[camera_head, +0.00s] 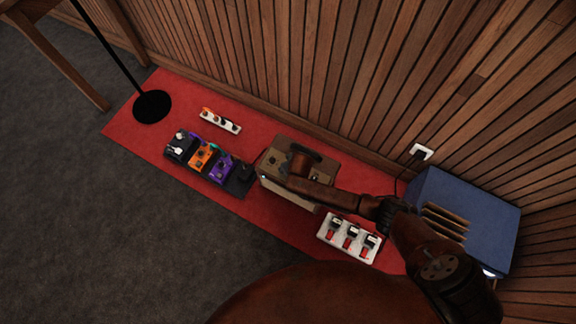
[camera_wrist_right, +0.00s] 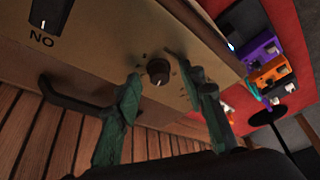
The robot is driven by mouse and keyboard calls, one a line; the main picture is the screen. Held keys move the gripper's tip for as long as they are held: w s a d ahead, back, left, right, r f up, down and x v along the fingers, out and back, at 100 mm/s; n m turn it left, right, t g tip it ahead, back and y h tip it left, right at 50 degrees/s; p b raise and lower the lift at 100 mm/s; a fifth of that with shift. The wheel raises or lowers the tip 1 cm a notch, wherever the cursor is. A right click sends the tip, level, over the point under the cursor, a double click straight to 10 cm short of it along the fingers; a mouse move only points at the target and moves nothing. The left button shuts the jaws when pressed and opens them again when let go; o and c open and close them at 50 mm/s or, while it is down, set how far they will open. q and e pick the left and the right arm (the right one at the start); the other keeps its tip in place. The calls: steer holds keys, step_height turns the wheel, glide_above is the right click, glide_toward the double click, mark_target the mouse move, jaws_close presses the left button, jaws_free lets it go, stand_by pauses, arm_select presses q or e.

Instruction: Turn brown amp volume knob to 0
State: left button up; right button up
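The brown amp (camera_head: 283,146) stands on the red mat near the wood wall, partly covered by my right arm. In the right wrist view its tan panel (camera_wrist_right: 100,45) fills the upper part, with a round dark volume knob (camera_wrist_right: 158,72) and small marks around it. My right gripper (camera_wrist_right: 156,71) is open, with one green finger on each side of the knob. Gaps show between the fingers and the knob; I cannot tell their exact depth. In the head view the fingertips are hard to make out over the amp. My left gripper is not in view.
A red mat (camera_head: 262,225) lies under the amp. The amp's dark handle (camera_wrist_right: 75,95) is near my fingers.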

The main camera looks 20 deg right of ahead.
steer(key=shift+c, duration=0.5)
jaws_close()
